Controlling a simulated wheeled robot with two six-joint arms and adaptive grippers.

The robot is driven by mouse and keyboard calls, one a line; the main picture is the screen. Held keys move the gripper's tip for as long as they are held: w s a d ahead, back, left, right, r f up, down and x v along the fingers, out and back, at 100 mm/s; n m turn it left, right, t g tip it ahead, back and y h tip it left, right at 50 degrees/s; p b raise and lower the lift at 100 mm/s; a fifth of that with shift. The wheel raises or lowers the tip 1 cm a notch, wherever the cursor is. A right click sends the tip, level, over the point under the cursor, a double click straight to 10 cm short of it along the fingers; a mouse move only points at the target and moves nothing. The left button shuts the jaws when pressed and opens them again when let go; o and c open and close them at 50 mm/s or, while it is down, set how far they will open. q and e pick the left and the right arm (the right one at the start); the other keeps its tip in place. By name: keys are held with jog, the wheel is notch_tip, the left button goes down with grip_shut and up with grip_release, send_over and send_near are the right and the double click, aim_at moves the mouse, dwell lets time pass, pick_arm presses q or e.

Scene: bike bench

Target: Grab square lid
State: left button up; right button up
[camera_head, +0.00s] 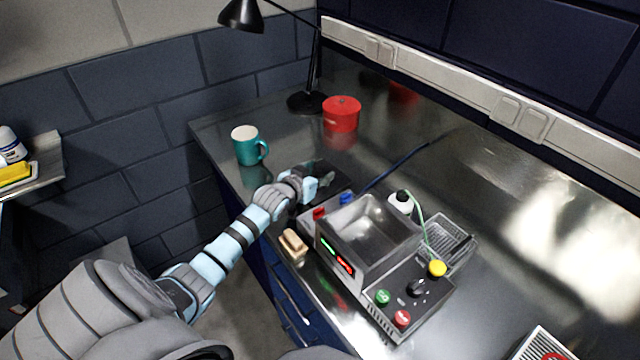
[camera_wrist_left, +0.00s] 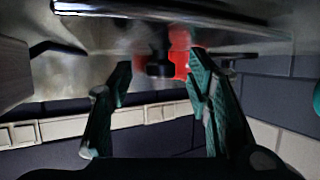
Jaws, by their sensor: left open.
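My left gripper (camera_head: 326,174) is over the back part of the bench, beyond the metal basin unit. It is open, and its two teal fingers (camera_wrist_left: 160,76) stand apart in the left wrist view. In that view, which is upside down, a black knob (camera_wrist_left: 160,66) shows between the fingers, below a shiny metal surface with a straight edge (camera_wrist_left: 175,14). This looks like the square lid with its knob; I cannot tell whether the fingers touch it. In the head view the lid is mostly hidden by the gripper. My right gripper is not in view.
A red pot (camera_head: 341,115) and a teal mug (camera_head: 246,147) stand behind the gripper, near a black lamp (camera_head: 305,102). The metal basin unit (camera_head: 367,240) with knobs, a white bottle (camera_head: 400,203) and a slotted basket (camera_head: 456,243) are to the right. A wooden brush (camera_head: 293,244) lies in front.

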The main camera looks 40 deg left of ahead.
pick_arm(q)
jog(key=shift+s+r, duration=0.15)
jog(key=shift+c, duration=0.7)
grip_shut()
jog(key=shift+r, duration=0.1)
